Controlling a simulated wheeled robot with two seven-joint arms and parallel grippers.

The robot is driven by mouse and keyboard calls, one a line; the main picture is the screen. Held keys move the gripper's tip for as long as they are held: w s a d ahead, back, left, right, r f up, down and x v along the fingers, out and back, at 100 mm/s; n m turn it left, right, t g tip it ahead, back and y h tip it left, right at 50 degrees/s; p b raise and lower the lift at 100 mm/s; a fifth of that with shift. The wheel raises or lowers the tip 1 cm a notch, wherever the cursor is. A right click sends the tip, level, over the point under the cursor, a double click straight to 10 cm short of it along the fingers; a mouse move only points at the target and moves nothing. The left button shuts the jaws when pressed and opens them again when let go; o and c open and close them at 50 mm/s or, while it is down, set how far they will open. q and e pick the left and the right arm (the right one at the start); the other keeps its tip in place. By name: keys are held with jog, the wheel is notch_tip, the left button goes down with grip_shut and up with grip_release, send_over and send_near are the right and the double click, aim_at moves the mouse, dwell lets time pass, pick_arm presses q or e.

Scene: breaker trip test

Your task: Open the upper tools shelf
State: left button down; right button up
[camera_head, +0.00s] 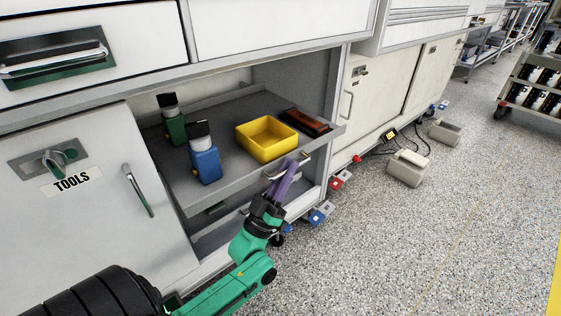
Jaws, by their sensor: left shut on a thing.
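The upper tools shelf (225,115) is a grey sliding tray, standing pulled out of the open white cabinet. A yellow bin (267,138), a blue bottle (204,154), a green bottle (172,120) and a dark reddish-brown box (304,123) are on it. A metal handle (305,157) is on the shelf's front edge. My left gripper (286,175), with purple fingers, is shut on this handle. The fingers partly cover the handle. My right gripper is not in view.
A cabinet door labelled TOOLS (100,215) is at the left. A lower shelf (220,232) is under the upper one, partly hidden. Foot pedals (320,212) and a beige box (406,168) are on the floor. Open speckled floor (430,240) lies at the right.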

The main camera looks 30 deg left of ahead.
pick_arm(q)
jog(key=s+d+p, duration=0.2)
jog(key=d, duration=0.7)
jog(key=s+d+p, duration=0.2)
jog(key=s+d, duration=0.1)
jog(key=d, duration=0.6)
jog(key=shift+s+f+p, duration=0.15)
jog(key=shift+s+p, duration=0.1)
jog(key=shift+p, duration=0.1)
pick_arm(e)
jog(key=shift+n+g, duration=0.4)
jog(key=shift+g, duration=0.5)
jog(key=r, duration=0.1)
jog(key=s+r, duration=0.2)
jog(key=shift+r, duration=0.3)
pick_arm(q)
jog(key=c, duration=1.2)
grip_release()
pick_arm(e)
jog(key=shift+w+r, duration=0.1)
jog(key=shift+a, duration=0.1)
pick_arm(q)
jog(key=v, duration=1.4)
jog(key=shift+s+f, duration=0.15)
jog(key=shift+s, duration=0.05)
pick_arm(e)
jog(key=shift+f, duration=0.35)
